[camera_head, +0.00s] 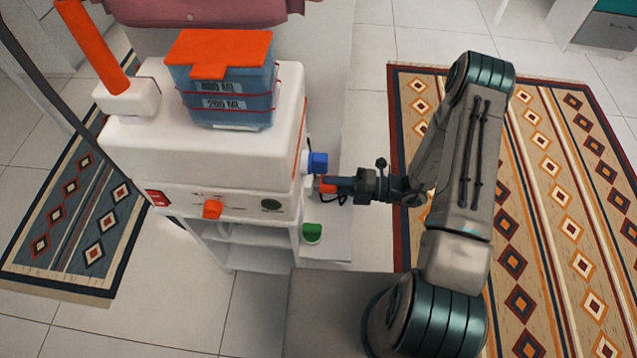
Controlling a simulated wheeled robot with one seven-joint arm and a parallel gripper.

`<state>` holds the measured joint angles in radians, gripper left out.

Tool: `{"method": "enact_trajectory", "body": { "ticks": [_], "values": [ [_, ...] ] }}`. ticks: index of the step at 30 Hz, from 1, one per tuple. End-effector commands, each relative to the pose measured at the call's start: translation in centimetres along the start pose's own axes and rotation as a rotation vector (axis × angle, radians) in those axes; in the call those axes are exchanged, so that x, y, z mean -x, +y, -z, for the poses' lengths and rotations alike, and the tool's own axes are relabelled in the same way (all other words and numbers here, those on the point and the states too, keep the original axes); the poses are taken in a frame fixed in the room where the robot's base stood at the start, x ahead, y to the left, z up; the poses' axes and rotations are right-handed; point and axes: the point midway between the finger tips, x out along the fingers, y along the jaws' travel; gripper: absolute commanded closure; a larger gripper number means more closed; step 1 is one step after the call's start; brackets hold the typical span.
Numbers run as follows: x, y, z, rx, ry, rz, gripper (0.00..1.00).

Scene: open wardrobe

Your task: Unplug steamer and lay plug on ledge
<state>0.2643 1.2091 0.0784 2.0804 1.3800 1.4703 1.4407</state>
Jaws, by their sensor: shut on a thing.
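The steamer (200,150) is a white boxy unit with a blue water tank (228,92) under an orange lid. My gripper (328,187) reaches in from the right at the steamer's right side. It is shut on a small orange-red piece, which looks like the plug (327,185). The plug's inner end is close to the white side of the steamer; I cannot tell whether it is still seated. A blue knob-like part (318,163) sticks out just above it. The white ledge (335,245) lies below my gripper. The cord is not clearly visible.
A green cup-like part (312,233) sits near the ledge's left side. An orange knob (212,209) is on the steamer's front. An orange handle (92,45) rises at the back left. Patterned rugs (540,200) lie on the tiled floor.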

Motion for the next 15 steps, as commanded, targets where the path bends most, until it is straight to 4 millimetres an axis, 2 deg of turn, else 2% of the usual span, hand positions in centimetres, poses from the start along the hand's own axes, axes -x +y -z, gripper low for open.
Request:
{"method": "enact_trajectory", "body": {
  "ticks": [15],
  "values": [
    [0.44,0.01,0.00,0.000,-0.001,0.000,1.00]
  ]
}}
